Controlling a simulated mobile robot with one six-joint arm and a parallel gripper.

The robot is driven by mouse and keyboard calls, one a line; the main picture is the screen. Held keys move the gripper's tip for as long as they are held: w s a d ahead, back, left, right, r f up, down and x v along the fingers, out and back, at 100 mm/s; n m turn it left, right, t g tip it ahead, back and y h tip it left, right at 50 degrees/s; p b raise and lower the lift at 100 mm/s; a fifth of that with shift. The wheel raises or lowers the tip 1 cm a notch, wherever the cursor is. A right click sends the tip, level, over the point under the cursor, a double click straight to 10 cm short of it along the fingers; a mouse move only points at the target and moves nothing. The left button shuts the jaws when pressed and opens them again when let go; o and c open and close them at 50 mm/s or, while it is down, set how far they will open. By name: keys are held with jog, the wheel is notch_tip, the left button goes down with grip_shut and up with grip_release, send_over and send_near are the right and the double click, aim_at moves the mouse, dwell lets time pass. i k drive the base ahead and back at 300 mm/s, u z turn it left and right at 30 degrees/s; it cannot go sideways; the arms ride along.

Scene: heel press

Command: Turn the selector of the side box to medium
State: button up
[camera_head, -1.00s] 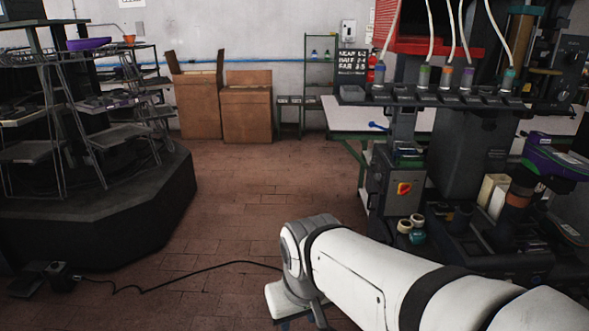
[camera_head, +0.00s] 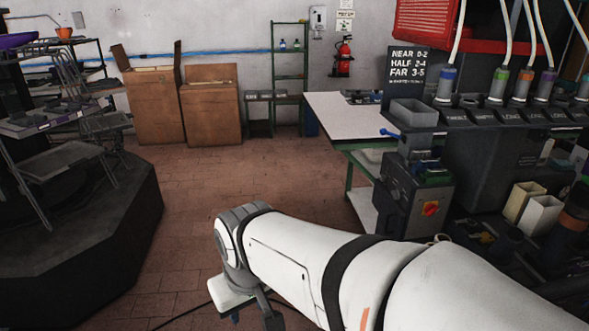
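The side box (camera_head: 398,203) is a dark grey box on the left side of the press. A blue-ended lever (camera_head: 389,133) sticks out to the left above the box. My white arm crosses the lower middle, in front of and below the box. Its elbow is left of the box, and the arm bends down there. My gripper is not visible.
A white-topped table (camera_head: 340,115) stands behind and left of the box. The press (camera_head: 480,150) carries a row of grey holders with coloured hose ends. Cream bins (camera_head: 541,214) stand at right. A dark platform (camera_head: 90,230) with racks is at left. The brick floor between is open.

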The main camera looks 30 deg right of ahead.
aim_at(396, 194)
jog(key=z, duration=0.4)
jog(key=i, duration=0.8)
jog(key=z, duration=0.55)
jog(key=k, duration=0.95)
jog(key=z, duration=0.15)
jog(key=i, duration=0.95)
jog(key=u, duration=0.1)
